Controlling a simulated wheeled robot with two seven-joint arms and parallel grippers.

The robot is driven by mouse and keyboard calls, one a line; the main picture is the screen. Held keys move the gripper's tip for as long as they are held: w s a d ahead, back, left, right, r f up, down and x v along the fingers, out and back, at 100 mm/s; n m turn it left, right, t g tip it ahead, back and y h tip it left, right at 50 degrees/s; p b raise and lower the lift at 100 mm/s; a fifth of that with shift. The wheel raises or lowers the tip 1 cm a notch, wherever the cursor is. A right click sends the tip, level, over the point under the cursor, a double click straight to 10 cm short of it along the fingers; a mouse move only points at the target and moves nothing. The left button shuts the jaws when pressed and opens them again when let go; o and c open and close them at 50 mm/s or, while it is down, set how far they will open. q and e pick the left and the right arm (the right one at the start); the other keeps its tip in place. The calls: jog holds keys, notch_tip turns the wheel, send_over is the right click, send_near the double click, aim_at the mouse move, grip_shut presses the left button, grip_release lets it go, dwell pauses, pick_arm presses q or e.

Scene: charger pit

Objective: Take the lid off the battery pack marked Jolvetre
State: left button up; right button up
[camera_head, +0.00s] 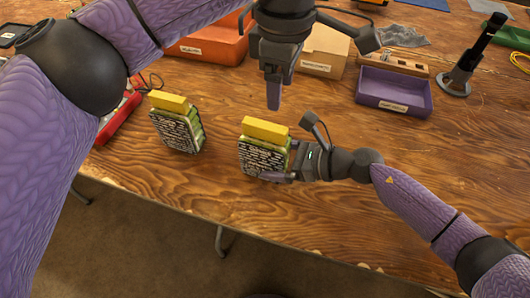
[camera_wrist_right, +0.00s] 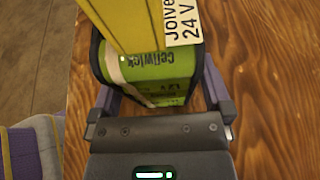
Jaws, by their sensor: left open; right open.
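The battery pack marked Jolvetre (camera_head: 262,158) stands on the table, green with dark print on its front. Its yellow lid (camera_head: 265,129) is on top. In the right wrist view the lid (camera_wrist_right: 120,22) bears a white label, partly cut off, reading "Jolve" and "24 V", above the green pack body (camera_wrist_right: 160,72). My right gripper (camera_head: 283,163) is open, with its fingers on either side of the pack's lower body. My left gripper (camera_head: 273,98) is open and empty, pointing down above and behind the lid; its fingers overlap in this view.
A second similar pack (camera_head: 178,132) with a yellow lid (camera_head: 168,102) stands to the left. A purple tray (camera_head: 395,92), an orange bin (camera_head: 212,45), a cardboard box (camera_head: 325,52) and a black post on a base (camera_head: 470,65) stand behind. The table's front right is clear.

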jog(key=shift+w+a+f, duration=0.1)
jog(key=shift+a+f, duration=0.05)
jog(key=shift+a, duration=0.2)
jog(key=shift+c, duration=0.3)
grip_shut()
